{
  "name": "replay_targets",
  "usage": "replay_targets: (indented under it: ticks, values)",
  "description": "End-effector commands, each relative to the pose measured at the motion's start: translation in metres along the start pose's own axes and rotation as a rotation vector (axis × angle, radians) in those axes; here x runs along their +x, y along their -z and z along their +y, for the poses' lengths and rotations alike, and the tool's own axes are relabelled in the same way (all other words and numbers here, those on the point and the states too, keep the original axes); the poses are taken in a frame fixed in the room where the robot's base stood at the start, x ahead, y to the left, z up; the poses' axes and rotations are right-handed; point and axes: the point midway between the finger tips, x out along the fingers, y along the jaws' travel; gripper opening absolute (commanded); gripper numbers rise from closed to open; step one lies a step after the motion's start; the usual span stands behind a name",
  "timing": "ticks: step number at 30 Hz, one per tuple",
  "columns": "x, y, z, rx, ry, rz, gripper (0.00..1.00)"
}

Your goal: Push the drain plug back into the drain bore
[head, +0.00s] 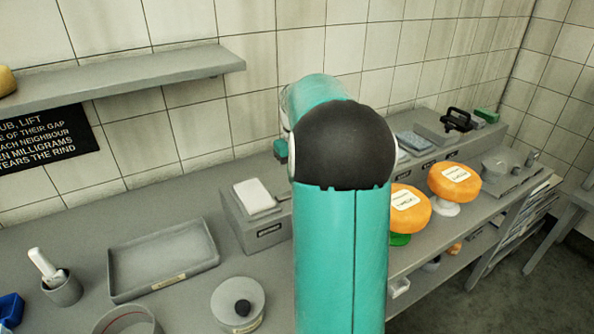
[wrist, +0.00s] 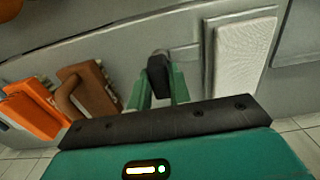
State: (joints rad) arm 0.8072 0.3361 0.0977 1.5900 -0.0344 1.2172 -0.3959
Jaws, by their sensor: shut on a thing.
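In the wrist view, my gripper (wrist: 158,92) has its two teal fingers closed around a small dark piece (wrist: 158,72) with a greyish end. It looks like the drain plug, though its shape is only partly visible. In the head view, my large teal arm with its black joint covers the middle of the picture and hides most of the gripper and the held piece. I cannot make out the drain bore in either view.
A grey tray (head: 117,285), a lidded pot (head: 228,312) and a cup (head: 62,291) stand on the left counter. A grey block with a white pad (head: 255,196) is left of my arm. Orange cheese wheels (head: 454,181) are at right. Orange and brown objects (wrist: 92,90) show in the wrist view.

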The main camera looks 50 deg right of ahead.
Motion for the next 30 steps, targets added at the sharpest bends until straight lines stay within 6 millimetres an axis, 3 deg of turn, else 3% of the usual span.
replay_targets:
  ticks: [12,13,16,17,26,30]
  values:
    - [0.009,0.000,0.000,0.000,0.000,0.000,0.00]
    - [0.009,0.000,0.000,0.000,0.000,0.000,0.23]
    - [0.009,0.000,0.000,0.000,0.000,0.000,0.43]
    - [0.009,0.000,0.000,0.000,0.000,0.000,0.45]
    - [0.007,0.000,0.000,0.000,0.000,0.000,0.45]
    - [-0.005,0.001,0.000,0.000,-0.002,0.003,0.45]
